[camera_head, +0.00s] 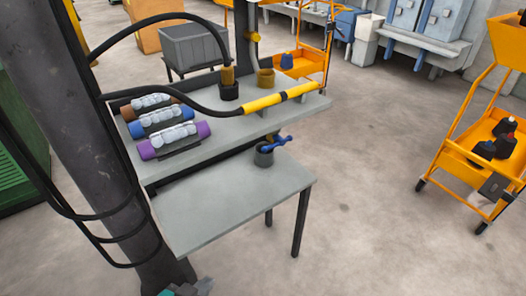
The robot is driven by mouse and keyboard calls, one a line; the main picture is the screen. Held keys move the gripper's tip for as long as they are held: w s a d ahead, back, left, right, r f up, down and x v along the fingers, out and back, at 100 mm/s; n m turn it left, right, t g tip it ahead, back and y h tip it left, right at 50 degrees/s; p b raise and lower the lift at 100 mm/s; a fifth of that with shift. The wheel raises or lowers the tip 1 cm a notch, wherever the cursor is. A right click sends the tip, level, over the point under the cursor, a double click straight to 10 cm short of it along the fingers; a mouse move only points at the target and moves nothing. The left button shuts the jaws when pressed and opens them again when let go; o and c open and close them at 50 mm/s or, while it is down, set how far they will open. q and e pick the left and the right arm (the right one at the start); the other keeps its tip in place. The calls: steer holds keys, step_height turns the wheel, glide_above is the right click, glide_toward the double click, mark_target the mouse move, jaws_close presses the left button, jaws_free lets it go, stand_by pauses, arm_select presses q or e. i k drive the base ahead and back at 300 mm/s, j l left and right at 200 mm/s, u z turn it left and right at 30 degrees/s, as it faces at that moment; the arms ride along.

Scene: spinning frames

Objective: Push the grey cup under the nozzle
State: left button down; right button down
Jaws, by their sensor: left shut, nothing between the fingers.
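A dark grey cup (264,157) stands upright on the lower grey table (230,205), near its back edge. A blue stick-like piece (276,145) lies across or sticks out of its top; I cannot tell which. A black hose ends in a yellow nozzle-like piece (227,75) at a dark cup (229,91) on the upper shelf. A yellow cup (265,78) stands to its right. My left gripper (203,286) shows only in part at the bottom edge, shut and empty, well below and apart from the grey cup. My right gripper is not in view.
A dark column (90,130) with hanging hoses stands at left. The lower table is bare in front of the grey cup. An orange cart (470,150) stands at right.

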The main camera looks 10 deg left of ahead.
mark_target(263, 160)
steer(key=i+l+u, duration=0.15)
steer(key=u, duration=0.35)
steer(key=i+l+u, duration=0.1)
steer(key=l+u, duration=0.2)
steer(key=u, duration=0.2)
steer(key=l+u, duration=0.4)
steer(key=l, duration=0.5)
steer(key=i+l+u, duration=0.2)
steer(key=l, duration=1.6)
steer(key=k+l+u, duration=0.1)
steer(key=l, duration=0.85)
steer(key=i, duration=0.3)
steer(key=l+z, duration=0.05)
